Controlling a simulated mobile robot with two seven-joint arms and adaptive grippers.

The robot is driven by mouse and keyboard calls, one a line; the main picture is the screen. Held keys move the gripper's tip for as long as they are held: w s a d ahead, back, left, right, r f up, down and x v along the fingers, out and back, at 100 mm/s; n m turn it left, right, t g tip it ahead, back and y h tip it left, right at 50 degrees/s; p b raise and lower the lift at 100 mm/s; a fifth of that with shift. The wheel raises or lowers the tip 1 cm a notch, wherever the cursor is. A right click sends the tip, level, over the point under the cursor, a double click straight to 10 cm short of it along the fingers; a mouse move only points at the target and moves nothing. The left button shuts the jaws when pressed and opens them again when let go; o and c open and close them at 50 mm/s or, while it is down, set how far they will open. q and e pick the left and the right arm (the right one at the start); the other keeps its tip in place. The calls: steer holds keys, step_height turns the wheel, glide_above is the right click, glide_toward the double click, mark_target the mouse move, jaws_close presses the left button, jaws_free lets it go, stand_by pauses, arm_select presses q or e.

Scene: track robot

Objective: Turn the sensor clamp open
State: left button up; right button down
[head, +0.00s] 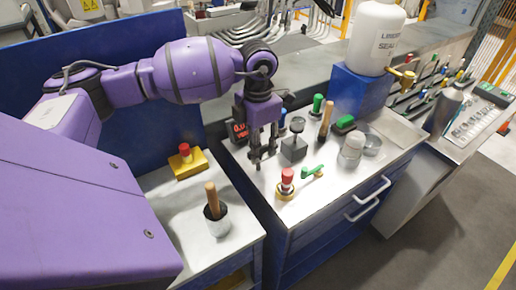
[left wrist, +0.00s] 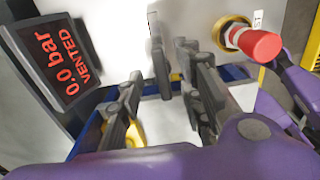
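My left gripper (head: 262,158) points down over the metal bench top, left of a red-topped fitting on a yellow ring (head: 286,182). Its fingers stand apart with nothing between them; the gap also shows in the left wrist view (left wrist: 172,75). The red-topped fitting shows at the upper right of the left wrist view (left wrist: 255,43), with a small white tag beside it, apart from the fingers. A green lever (head: 312,172) lies just right of the fitting. I cannot tell which part is the sensor clamp. My right gripper is not in view.
A display (left wrist: 55,55) reads 0.0 bar, VENTED. Behind the gripper stand a dark block (head: 294,149), a green-topped post (head: 317,103) and a wooden-handled tool (head: 325,121). A red button on a yellow box (head: 188,163) and a cup with a wooden handle (head: 216,220) stand left.

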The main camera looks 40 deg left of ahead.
arm_select(q)
step_height(320, 180, up, 10)
steer(key=shift+r, duration=0.15)
stand_by(0.7)
